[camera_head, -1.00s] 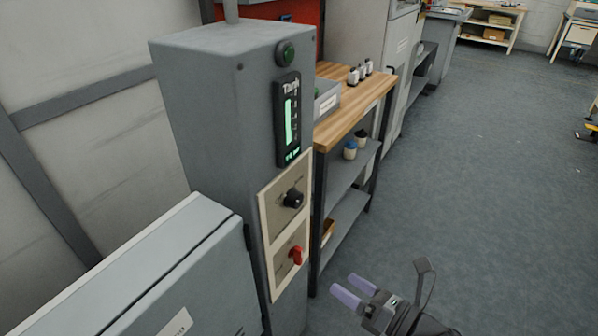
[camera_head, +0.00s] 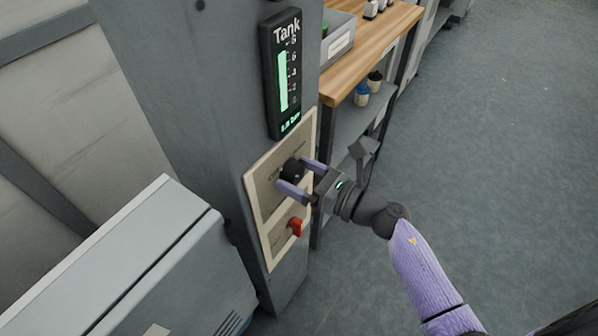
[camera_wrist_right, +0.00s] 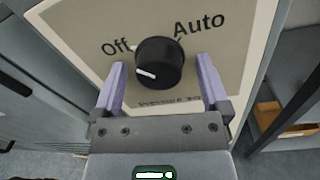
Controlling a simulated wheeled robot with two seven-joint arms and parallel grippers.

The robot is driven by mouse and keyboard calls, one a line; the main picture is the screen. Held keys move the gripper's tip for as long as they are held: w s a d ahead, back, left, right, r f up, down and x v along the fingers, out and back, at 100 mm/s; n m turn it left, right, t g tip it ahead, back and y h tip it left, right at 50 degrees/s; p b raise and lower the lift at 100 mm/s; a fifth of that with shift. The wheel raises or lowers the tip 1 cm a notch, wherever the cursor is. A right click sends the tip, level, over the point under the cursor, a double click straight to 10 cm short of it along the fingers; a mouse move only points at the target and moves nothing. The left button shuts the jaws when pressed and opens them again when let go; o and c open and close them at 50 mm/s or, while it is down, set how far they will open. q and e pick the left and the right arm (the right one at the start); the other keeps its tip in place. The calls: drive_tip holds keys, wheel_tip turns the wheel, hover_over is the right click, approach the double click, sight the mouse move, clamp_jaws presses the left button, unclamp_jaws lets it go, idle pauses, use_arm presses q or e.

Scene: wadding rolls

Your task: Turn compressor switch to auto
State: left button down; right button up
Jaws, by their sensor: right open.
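A black round knob (camera_wrist_right: 158,64) sits on a beige panel (camera_wrist_right: 225,65) with "Off" printed at its upper left and "Auto" at its upper right. A white mark on the knob shows at its lower left in the right wrist view. The knob (camera_head: 292,170) is on the front of the grey compressor cabinet (camera_head: 185,95) in the head view. My right gripper (camera_head: 301,177) is open, with one purple finger on each side of the knob. In the right wrist view the gripper (camera_wrist_right: 160,90) shows gaps beside the knob. My left gripper is not in view.
A red switch (camera_head: 295,228) is below the knob. A lit tank gauge (camera_head: 286,75) is above it. A grey box (camera_head: 130,265) stands at the left. A wooden-topped bench (camera_head: 372,45) stands to the right. Open floor (camera_head: 500,130) lies further right.

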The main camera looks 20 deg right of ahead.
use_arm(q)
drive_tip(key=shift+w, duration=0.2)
use_arm(e)
drive_tip(key=shift+w, duration=0.1)
drive_tip(key=shift+c, duration=0.9)
drive_tip(key=c, duration=1.1)
